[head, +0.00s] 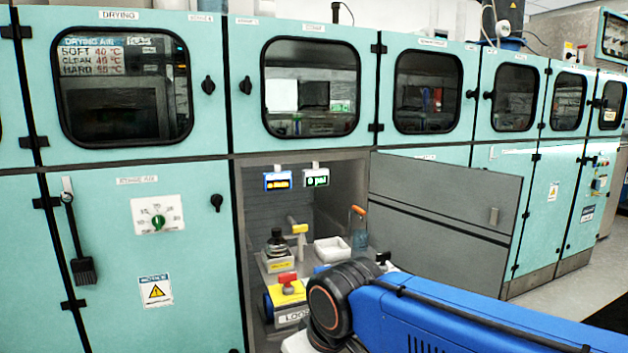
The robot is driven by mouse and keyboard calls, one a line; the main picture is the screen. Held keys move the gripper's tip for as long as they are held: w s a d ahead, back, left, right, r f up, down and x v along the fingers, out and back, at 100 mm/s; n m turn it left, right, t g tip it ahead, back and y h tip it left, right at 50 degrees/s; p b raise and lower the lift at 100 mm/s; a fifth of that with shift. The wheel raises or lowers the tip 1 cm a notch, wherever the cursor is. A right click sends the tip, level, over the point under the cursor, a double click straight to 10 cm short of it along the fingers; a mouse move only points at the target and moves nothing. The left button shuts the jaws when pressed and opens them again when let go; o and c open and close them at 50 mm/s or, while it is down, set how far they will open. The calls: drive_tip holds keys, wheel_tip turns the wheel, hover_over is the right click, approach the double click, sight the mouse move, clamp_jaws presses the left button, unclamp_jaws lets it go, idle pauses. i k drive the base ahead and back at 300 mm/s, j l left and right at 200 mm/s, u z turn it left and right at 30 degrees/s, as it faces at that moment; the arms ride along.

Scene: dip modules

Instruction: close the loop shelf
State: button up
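The loop shelf is an open compartment (260,200) in the teal cabinet row, below a windowed door. Inside are a yellow-and-blue valve (289,294) with a red handle and a partly hidden "LOOP" label, a black knob on a yellow-marked base (277,247), a white tray (331,250) and a clear bottle (358,230) with an orange top. My blue arm crosses the lower right in front of the opening; my gripper is not visible.
Two small displays (277,180) hang at the top of the opening. Left of it is a closed teal door (130,260) with a dial and black handle. More closed cabinets run to the right. Grey floor (570,290) is clear at the lower right.

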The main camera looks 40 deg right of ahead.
sight(289, 305)
drive_tip(key=z, duration=0.9)
drive_tip(key=k+j+u, duration=0.3)
drive_tip(key=k+j, duration=0.2)
drive_tip(key=j, duration=0.1)
